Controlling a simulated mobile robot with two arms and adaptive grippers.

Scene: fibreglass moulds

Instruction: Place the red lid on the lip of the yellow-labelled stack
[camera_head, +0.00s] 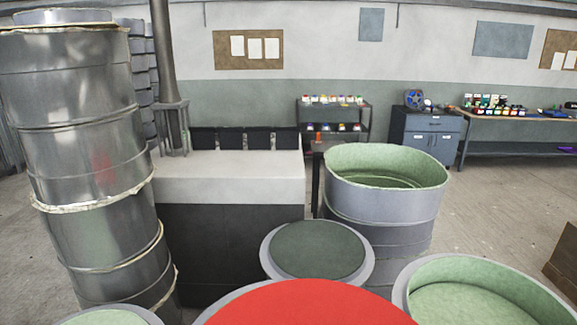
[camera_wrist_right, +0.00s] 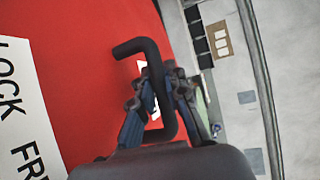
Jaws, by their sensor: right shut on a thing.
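The red lid (camera_head: 305,304) shows at the bottom middle of the head view, its lower part cut off by the frame edge. In the right wrist view the lid (camera_wrist_right: 85,55) is a broad red face with a white lettered label (camera_wrist_right: 22,115) and a black bar handle (camera_wrist_right: 136,47). My right gripper (camera_wrist_right: 160,84) is shut on this handle. My left gripper is not in view. No yellow label is visible on any stack, so I cannot tell which is the yellow-labelled one.
A tall metal stack (camera_head: 82,150) leans at the left. A grey stack with a green hollow top (camera_head: 385,205) stands right of centre. A round dark-topped piece (camera_head: 318,249) lies beyond the lid. Another green-lined mould (camera_head: 480,300) is at lower right. A pale bench (camera_head: 235,180) stands behind.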

